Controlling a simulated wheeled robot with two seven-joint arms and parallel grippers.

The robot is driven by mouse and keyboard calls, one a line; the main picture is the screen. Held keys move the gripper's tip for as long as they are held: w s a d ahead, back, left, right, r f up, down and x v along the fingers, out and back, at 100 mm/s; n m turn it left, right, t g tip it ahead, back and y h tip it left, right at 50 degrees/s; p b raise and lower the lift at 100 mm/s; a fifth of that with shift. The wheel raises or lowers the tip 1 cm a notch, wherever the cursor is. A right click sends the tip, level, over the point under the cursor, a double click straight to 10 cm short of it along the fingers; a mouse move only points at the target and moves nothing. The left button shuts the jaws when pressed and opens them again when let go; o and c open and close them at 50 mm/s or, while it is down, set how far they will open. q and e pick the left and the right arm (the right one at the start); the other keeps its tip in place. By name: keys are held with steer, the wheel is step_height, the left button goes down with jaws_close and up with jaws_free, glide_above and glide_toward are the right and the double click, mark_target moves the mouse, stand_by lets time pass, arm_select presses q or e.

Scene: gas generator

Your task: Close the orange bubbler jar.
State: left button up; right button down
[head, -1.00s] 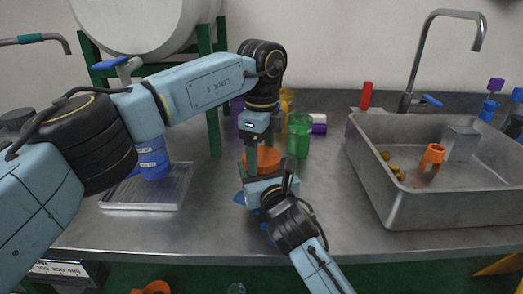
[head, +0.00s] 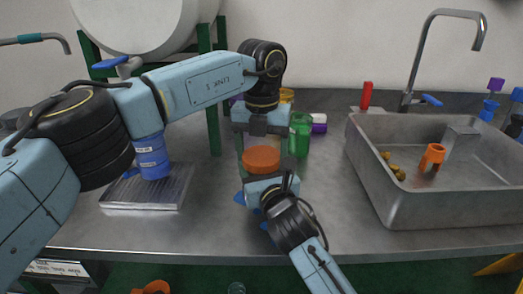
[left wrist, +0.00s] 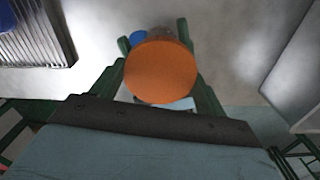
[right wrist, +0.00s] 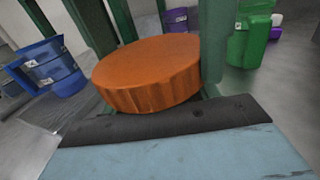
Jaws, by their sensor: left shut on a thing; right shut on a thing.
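The orange lid (head: 262,160) sits level over the jar at mid-counter, and the jar's body is mostly hidden by my right gripper. The lid also fills the middle of the left wrist view (left wrist: 160,72) and shows large in the right wrist view (right wrist: 148,75). My left gripper (head: 262,152) points down from above, its green fingers shut on the lid's sides. My right gripper (head: 262,179) comes from the front, below the lid, and is shut on the jar. Whether the lid is fully seated cannot be told.
A green container (head: 300,134) and a purple-and-white one (head: 319,124) stand just behind. A blue container (head: 153,157) stands on a metal plate (head: 140,205) to the left. A steel sink (head: 440,211) is to the right. The front counter is mostly clear.

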arm_select(q)
steer(key=shift+m, duration=0.3)
steer(key=o, duration=1.1)
steer(key=shift+r, duration=2.25)
steer(key=shift+c, duration=0.4)
